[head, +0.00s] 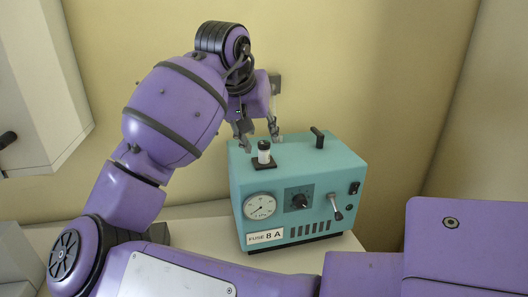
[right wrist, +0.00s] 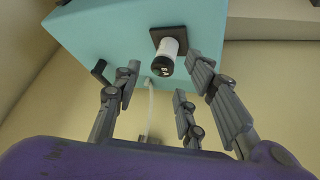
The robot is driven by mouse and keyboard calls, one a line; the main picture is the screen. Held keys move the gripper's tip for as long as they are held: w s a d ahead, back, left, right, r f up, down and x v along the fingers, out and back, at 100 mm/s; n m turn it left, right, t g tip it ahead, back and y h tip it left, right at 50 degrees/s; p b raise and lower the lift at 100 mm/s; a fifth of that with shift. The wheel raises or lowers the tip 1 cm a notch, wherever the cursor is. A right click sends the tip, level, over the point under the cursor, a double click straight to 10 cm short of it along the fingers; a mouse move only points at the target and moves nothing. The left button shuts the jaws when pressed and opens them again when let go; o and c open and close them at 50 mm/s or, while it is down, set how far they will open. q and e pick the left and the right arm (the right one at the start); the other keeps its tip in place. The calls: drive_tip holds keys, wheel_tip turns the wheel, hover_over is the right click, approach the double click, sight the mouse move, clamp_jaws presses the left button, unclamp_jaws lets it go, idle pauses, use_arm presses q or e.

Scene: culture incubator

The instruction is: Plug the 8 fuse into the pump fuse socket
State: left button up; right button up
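The teal pump (head: 325,175) stands on a pale surface, its front label reading "FUSE 8 A". On its top is a dark square fuse socket (head: 257,164). A white fuse (head: 264,155) with a black cap stands upright in the socket; how deep it sits I cannot tell. In the right wrist view the fuse (right wrist: 169,48) rises from the dark socket plate (right wrist: 160,34), with small lettering on its cap (right wrist: 163,66). My right gripper (head: 260,138) is open just above the fuse, its fingers (right wrist: 165,88) spread and apart from it. My left gripper is out of view.
A black handle (head: 318,138) stands up on the pump's top, right of the socket; it also shows in the right wrist view (right wrist: 101,72). A pale cabinet (head: 40,85) is at the left.

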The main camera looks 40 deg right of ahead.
sight(265, 144)
drive_tip(key=x, duration=0.5)
drive_tip(key=shift+s+f, duration=0.1)
clamp_jaws()
